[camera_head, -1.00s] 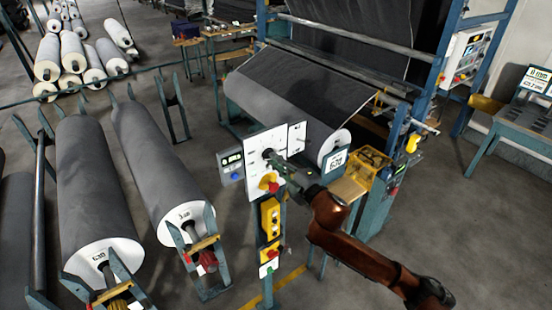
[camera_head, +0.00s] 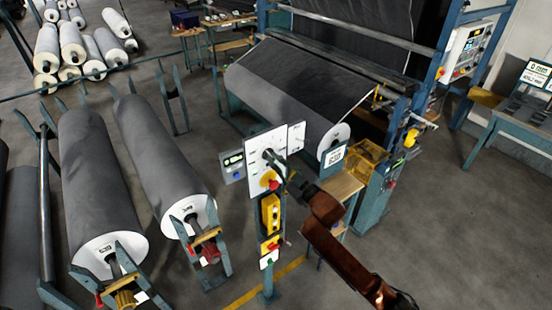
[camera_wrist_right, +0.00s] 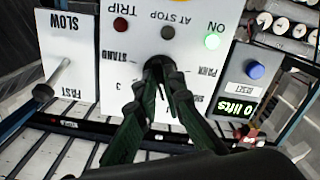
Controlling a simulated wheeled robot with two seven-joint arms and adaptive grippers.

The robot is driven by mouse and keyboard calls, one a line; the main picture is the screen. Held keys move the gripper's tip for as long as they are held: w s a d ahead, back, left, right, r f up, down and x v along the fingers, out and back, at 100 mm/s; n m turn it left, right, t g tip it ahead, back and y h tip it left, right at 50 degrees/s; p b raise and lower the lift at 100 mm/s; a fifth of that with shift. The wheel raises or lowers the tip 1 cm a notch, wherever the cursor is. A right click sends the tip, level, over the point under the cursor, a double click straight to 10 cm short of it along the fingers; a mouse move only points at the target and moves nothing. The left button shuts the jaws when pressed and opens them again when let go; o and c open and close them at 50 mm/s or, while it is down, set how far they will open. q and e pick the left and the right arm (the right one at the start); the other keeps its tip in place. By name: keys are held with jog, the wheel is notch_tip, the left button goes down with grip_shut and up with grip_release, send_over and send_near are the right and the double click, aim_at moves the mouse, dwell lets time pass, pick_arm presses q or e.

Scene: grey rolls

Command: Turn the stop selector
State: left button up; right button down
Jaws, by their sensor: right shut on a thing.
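The stop selector is a dark knob (camera_wrist_right: 155,66) on a white panel (camera_wrist_right: 112,48), which appears upside down in the right wrist view. STAND and PARK are printed around it. My right gripper (camera_wrist_right: 160,82) is shut on the knob, its dark green fingers at either side of it. The fingers cover part of the knob and dial. In the head view the white panel (camera_head: 253,152) stands on a post, with my right gripper (camera_head: 274,160) at its face. My left gripper is not in view.
A green lamp (camera_wrist_right: 212,41) is lit by ON. A SLOW/FAST lever (camera_wrist_right: 59,72) and a counter box (camera_wrist_right: 246,85) flank the panel. A red-and-yellow knob (camera_head: 269,181) sits below the selector. Grey rolls (camera_head: 95,180) lie left; open floor (camera_head: 450,220) is at right.

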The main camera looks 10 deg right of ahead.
jog(key=shift+m, duration=0.6)
jog(key=c, duration=2)
grip_release()
jog(key=shift+c, duration=0.2)
jog(key=shift+s+d, duration=0.1)
jog(key=shift+s, duration=0.05)
jog(key=v, duration=1.1)
jog(key=shift+s, duration=0.35)
jog(key=shift+d, duration=0.1)
